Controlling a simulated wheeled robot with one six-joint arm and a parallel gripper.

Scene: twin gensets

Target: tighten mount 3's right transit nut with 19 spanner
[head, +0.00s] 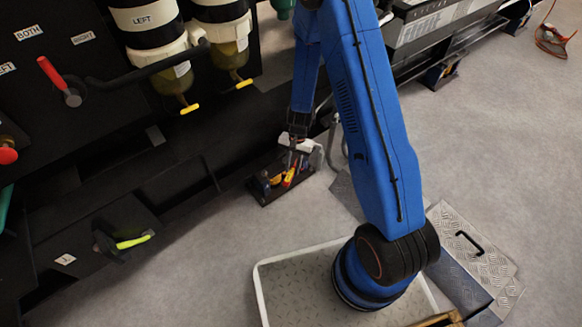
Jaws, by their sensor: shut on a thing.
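My gripper (297,146) points down at the end of my blue arm, near the middle of the head view. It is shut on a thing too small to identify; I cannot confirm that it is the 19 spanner. Just below the jaws is a slim red and yellow piece (290,178); whether it is held or part of what lies below is unclear. Under it a low black mount (268,199) sits on the floor beside the genset, with orange and blue parts on it. Its number and its nuts cannot be made out, and the gripper partly covers its far end.
The black genset frame (178,185) runs along the left, with a yellow-green-handled valve (133,241) and a red lever (50,72). Another mount (440,74) stands at upper right. A tread-plate box (478,252) is at right. Grey floor (215,245) is clear around the mount.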

